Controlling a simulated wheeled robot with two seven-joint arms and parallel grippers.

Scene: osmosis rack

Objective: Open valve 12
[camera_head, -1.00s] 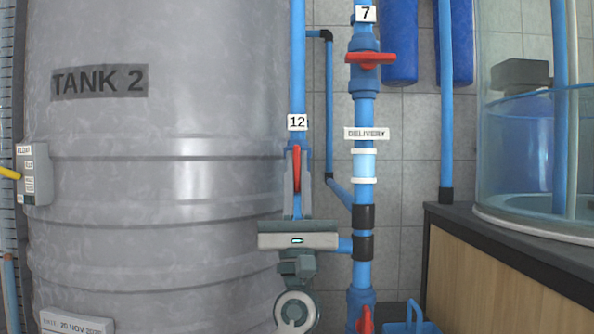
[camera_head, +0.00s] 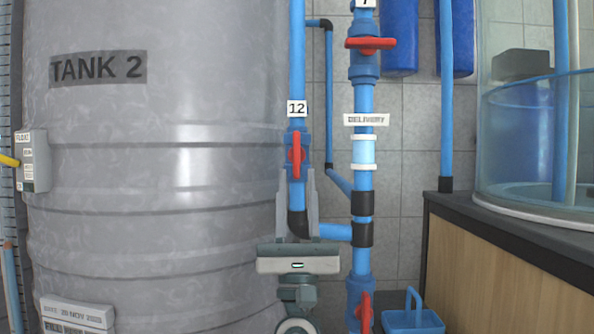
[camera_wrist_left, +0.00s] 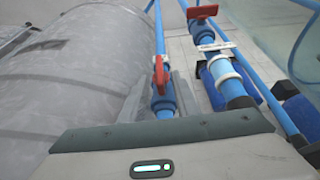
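Valve 12 has a red handle (camera_head: 297,155) on a blue vertical pipe under the "12" label (camera_head: 297,108) in the head view. The handle stands upright, in line with the pipe. My left gripper (camera_head: 297,174) is below it, pointing up, with its grey fingers apart on either side of the pipe, near the handle's lower end. It appears empty; contact cannot be judged. In the left wrist view the red handle (camera_wrist_left: 160,74) shows beyond the spread fingers (camera_wrist_left: 158,88). My right gripper is not in view.
The grey Tank 2 (camera_head: 160,200) stands close on the left. A parallel blue pipe on the right carries the red valve 7 handle (camera_head: 370,43), the delivery label (camera_head: 366,119) and a lower red handle (camera_head: 365,311). A counter (camera_head: 505,270) stands farther right.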

